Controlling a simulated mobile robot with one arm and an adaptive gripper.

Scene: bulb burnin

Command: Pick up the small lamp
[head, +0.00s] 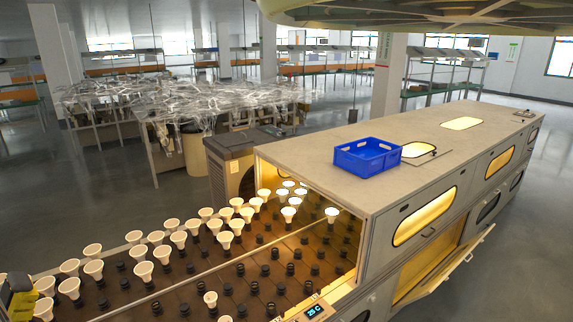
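A small white lamp (211,299) stands upright at the front of the dark rack bed (180,292), apart from the others. Its head looks narrower than those of the nearby lamps. Larger white cone-shaped lamps, such as one at the left (143,270), stand in rows along the far side of the bed. Several more glow at the mouth of the cabinet. My gripper is not seen in this view.
Black empty sockets (265,270) surround the small lamp. A display reading about 25 C (315,310) sits at the front edge. A blue crate (366,157) stands on the long cabinet (440,130), whose lower door (445,268) hangs open. A yellow-black part (20,296) is at the left edge.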

